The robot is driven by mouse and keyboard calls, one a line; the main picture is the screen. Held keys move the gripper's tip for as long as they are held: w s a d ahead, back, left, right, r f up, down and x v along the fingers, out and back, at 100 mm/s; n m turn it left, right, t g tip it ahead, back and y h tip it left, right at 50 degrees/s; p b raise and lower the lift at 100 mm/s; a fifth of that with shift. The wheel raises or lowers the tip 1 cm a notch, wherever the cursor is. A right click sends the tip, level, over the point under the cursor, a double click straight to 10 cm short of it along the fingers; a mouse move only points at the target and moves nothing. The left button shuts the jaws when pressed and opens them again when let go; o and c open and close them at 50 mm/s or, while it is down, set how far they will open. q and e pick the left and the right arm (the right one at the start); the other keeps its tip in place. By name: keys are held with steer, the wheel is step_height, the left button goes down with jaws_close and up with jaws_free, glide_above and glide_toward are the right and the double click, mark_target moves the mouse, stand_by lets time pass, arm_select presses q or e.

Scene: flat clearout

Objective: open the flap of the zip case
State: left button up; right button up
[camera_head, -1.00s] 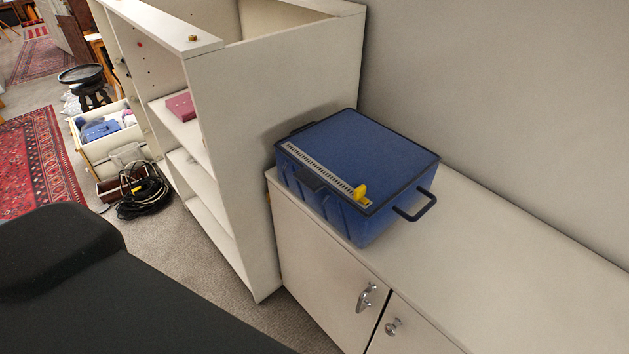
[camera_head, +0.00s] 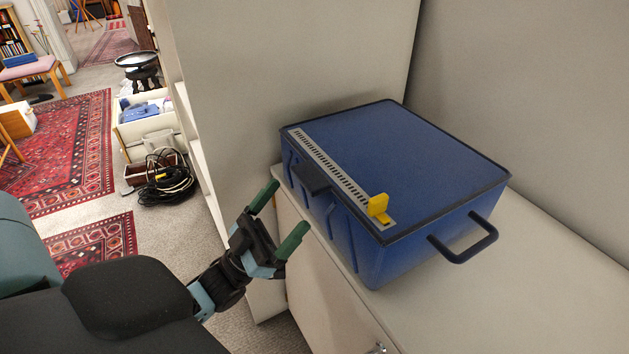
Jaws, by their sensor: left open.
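The blue zip case (camera_head: 410,155) sits on the white cabinet top, its flap lying flat and closed. A grey zip strip (camera_head: 335,170) runs along the flap's left edge. A yellow zip pull (camera_head: 378,207) stands at the near end of the strip. A dark handle (camera_head: 467,240) sticks out on the right side, and a dark tab (camera_head: 311,179) juts from the left side. My left gripper (camera_head: 277,216) is open and empty, left of the case and apart from it, with green fingertips pointing up and right. My right gripper is not in view.
The white cabinet top (camera_head: 560,290) is clear to the right of the case. A white shelf unit (camera_head: 270,70) rises behind it, with a wall to the right. On the floor at left are a white box (camera_head: 135,133), coiled black cable (camera_head: 166,178) and red rugs (camera_head: 60,150).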

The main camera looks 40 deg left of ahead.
mark_target(309, 175)
arm_select(q)
steer(key=shift+p+x, duration=0.8)
steer(key=shift+x, duration=3.05)
steer(key=c, duration=1.4)
steer(key=shift+r, duration=0.1)
